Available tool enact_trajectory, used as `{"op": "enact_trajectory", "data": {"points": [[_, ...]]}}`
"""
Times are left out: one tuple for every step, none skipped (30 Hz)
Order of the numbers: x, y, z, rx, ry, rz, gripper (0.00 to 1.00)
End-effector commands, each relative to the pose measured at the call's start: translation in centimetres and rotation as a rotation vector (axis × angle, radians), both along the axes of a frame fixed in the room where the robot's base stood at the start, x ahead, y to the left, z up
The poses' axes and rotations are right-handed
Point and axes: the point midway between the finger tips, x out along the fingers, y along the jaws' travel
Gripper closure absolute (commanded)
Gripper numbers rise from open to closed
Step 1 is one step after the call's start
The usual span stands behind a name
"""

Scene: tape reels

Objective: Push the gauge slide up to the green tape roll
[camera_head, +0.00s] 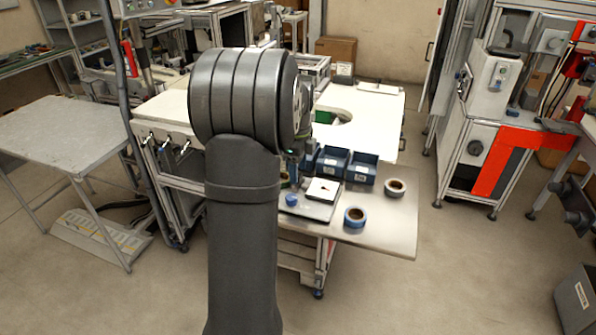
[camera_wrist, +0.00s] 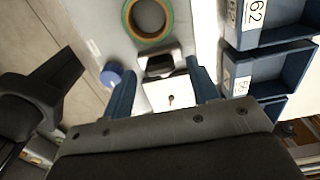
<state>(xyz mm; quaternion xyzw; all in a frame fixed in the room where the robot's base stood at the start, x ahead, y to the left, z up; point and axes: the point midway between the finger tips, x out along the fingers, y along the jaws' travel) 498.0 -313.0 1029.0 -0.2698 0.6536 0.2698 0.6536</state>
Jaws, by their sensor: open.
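The green tape roll (camera_wrist: 128,14), with an orange-brown inner ring, lies on a grey plate at the top of the wrist view. In the head view only a sliver of green (camera_head: 285,181) shows beside my arm. The gauge slide appears as a dark block (camera_wrist: 160,64) joined to a white dial plate (camera_wrist: 158,97) with a small red pointer; the white plate also shows in the head view (camera_head: 323,189). The slide is apart from the roll. My gripper (camera_wrist: 157,66) is open, one finger on either side of the slide; contact cannot be told.
A blue knob (camera_wrist: 111,75) sits left of the slide, close to my left finger. Blue bins (camera_head: 332,161) stand along the table's back, right of the slide in the wrist view.

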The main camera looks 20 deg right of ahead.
Motion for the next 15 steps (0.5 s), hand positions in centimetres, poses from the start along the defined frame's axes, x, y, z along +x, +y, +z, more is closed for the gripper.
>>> {"op": "enact_trajectory", "data": {"points": [[-0.04,0.02,-0.49,0.001,0.001,0.000,0.45],[-0.04,0.03,-0.70,0.001,0.001,0.000,0.45],[-0.04,0.03,-0.93,0.001,0.001,0.000,0.45],[-0.04,0.02,-1.07,0.001,0.001,0.000,0.45],[-0.04,0.02,-1.16,0.000,0.000,0.000,0.45],[-0.03,0.01,-1.25,0.000,0.000,0.000,0.45],[-0.03,0.01,-1.28,0.000,0.000,0.000,0.45],[-0.03,0.01,-1.30,0.000,0.000,0.000,0.45],[-0.03,0.01,-1.31,0.000,0.000,0.000,0.45],[-0.03,0.01,-1.30,0.000,0.000,0.000,0.45],[-0.03,0.01,-1.30,0.000,0.000,0.000,0.45],[-0.02,0.01,-1.29,0.000,0.000,0.000,0.45],[-0.02,0.01,-1.29,0.000,0.000,0.000,0.45],[-0.02,0.01,-1.28,0.000,0.000,0.000,0.49],[-0.02,0.01,-1.28,0.000,0.000,0.000,0.57]]}}
